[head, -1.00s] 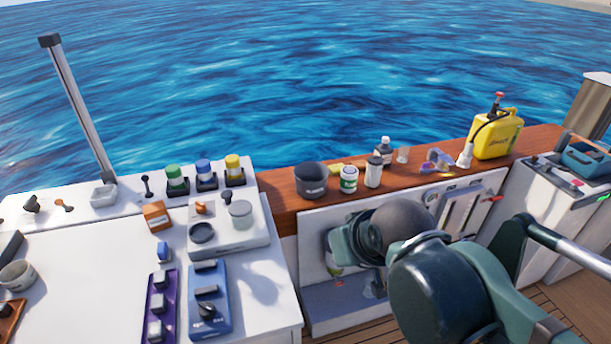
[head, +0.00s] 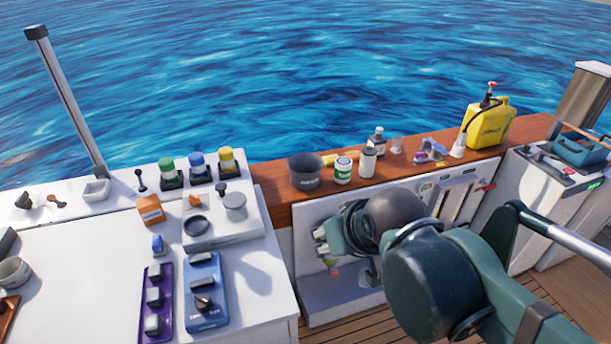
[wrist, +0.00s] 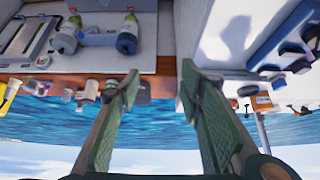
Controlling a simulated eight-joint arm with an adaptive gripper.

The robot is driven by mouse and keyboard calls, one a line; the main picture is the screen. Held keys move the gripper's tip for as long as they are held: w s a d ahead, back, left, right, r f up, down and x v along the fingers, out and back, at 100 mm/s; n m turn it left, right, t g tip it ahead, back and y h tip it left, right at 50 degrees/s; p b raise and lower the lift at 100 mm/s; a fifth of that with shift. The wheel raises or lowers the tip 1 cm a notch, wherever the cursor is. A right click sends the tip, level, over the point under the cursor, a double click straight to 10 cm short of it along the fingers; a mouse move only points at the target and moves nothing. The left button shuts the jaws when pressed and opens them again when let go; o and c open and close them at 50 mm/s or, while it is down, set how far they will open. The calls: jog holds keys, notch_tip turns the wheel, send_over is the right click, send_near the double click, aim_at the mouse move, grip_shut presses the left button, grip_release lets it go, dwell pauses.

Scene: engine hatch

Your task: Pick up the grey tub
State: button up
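The grey tub (head: 305,172) is a dark, round, open-topped container with pale lettering. It stands upright on the wooden ledge, left of a white jar with a green label (head: 343,171). In the wrist view, which is upside down, the tub (wrist: 143,95) shows partly behind the tip of one finger. My gripper (head: 328,240) is in front of and below the ledge, apart from the tub. The wrist view shows its two fingers (wrist: 160,79) spread wide with nothing between them.
A white canister (head: 368,163), a dark bottle (head: 377,140) and a yellow jug (head: 488,124) stand along the ledge to the right. The white console (head: 80,260) at the left carries several switches and an orange block (head: 150,209). Water lies beyond the ledge.

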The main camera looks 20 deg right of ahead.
jog(key=o, duration=1.9)
jog(key=shift+o, duration=0.2)
jog(key=shift+w+r, duration=0.1)
jog(key=w+d+r+g+p, duration=0.1)
jog(key=w+d+r, duration=0.1)
jog(key=w, duration=1.3)
jog(key=w+d+r+p, duration=0.1)
jog(key=w+d, duration=0.1)
jog(key=w, duration=1.3)
jog(key=w+d+f+g+p, duration=0.1)
jog(key=w+d+f, duration=0.2)
jog(key=w+f, duration=0.8)
jog(key=w+d+f+p, duration=0.1)
jog(key=w+d+f, duration=0.3)
jog(key=w+f, duration=0.7)
jog(key=w, duration=0.3)
jog(key=shift+w+d+g+p, duration=0.3)
jog(key=shift+w+g, duration=0.1)
